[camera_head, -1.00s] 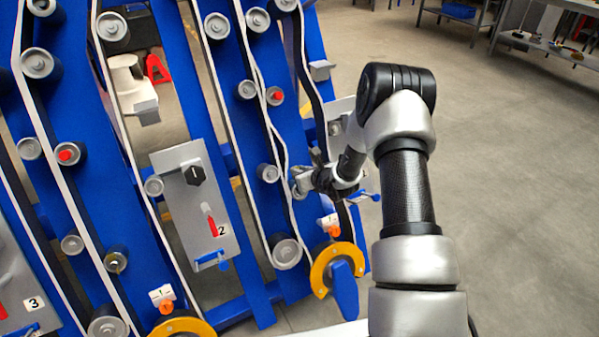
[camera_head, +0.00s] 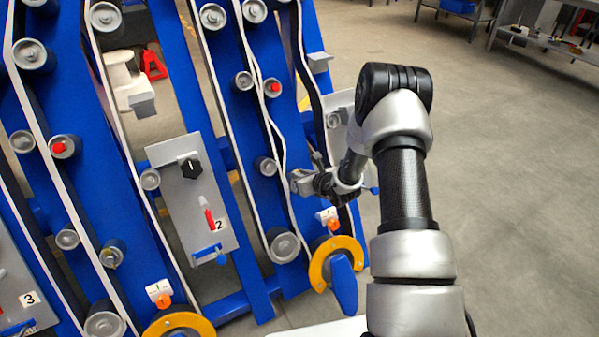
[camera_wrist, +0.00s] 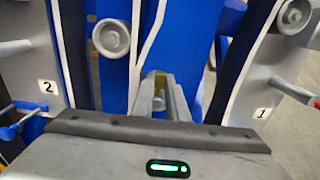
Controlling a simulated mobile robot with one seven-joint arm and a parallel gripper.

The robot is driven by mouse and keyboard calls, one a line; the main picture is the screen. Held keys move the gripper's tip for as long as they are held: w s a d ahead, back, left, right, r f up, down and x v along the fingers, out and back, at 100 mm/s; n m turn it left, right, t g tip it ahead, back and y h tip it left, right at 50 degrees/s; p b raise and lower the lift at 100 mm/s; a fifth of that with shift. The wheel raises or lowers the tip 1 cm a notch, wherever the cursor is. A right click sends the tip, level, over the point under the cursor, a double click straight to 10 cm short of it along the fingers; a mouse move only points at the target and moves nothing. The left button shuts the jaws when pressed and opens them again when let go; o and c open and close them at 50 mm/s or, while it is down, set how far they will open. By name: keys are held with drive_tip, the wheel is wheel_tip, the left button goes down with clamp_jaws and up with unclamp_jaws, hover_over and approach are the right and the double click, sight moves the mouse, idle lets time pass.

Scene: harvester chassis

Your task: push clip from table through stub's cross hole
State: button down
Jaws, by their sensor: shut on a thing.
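My gripper (camera_head: 303,183) reaches in from the right in the head view, just right of a small grey roller (camera_head: 265,166) on the blue harvester frame. In the wrist view my gripper (camera_wrist: 160,98) has its grey fingers close together. A small yellowish piece (camera_wrist: 160,79), which looks like the clip, shows between the fingertips. Its far end is hard to make out. A blue frame beam lies behind it. I cannot tell which part is the stub, and no cross hole can be made out. The table that the clip comes from cannot be identified here.
A yellow ring guide (camera_head: 322,262) sits below my gripper. White belts run over several rollers on the blue beams (camera_head: 245,130). A grey panel marked 2 (camera_head: 172,205) is to the left. Open floor (camera_head: 510,200) lies to the right.

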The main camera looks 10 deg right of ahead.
drive_tip(key=shift+s+d+f, duration=0.15)
drive_tip(key=shift+s+f, duration=0.25)
drive_tip(key=shift+f, duration=0.3)
drive_tip(key=c, duration=1.7)
unclamp_jaws()
drive_tip(key=shift+o, duration=0.2)
drive_tip(key=p+v, duration=0.4)
drive_tip(key=v, duration=1.3)
drive_tip(key=shift+s+r, duration=0.15)
drive_tip(key=shift+s, duration=0.05)
